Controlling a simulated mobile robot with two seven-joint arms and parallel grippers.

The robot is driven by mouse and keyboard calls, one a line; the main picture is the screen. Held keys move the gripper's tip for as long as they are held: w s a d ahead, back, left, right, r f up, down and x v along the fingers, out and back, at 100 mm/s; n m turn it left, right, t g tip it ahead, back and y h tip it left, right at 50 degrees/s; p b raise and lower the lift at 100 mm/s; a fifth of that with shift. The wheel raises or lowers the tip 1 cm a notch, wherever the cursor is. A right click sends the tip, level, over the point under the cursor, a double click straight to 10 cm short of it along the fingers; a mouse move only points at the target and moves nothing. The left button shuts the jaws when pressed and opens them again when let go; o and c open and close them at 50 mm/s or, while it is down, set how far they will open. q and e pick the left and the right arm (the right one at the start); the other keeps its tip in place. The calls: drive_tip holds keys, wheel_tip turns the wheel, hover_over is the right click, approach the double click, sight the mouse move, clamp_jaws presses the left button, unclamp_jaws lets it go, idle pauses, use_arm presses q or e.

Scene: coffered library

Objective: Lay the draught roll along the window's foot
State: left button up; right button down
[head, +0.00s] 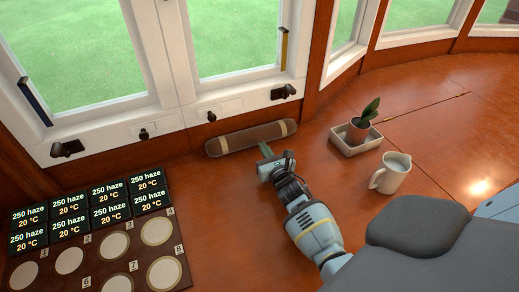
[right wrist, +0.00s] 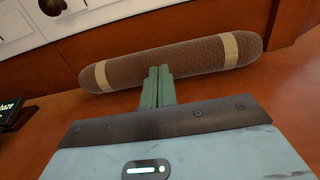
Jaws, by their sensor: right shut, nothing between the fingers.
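The draught roll (head: 250,138) is a brown, textured cylinder with a pale band near each end. It lies on the wooden surface along the foot of the window (head: 232,40), close to the sill. In the right wrist view the roll (right wrist: 200,62) spans the upper middle, just beyond the fingers. My right gripper (head: 264,149) is shut and empty, its green fingertips (right wrist: 158,84) together at the roll's near side. I cannot tell whether the fingertips touch the roll. My left gripper is not in view.
A potted plant (head: 357,131) stands in a white square tray (head: 345,147) right of my right gripper. A white jug (head: 391,174) stands nearer. A dark board (head: 177,246) with round discs and several display tiles (head: 107,190) lies at left. The wood at the far right is clear.

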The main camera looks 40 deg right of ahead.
drive_tip(key=p+v, duration=0.1)
drive_tip(key=v, duration=0.8)
drive_tip(key=shift+s, duration=0.45)
drive_tip(key=shift+a, duration=0.1)
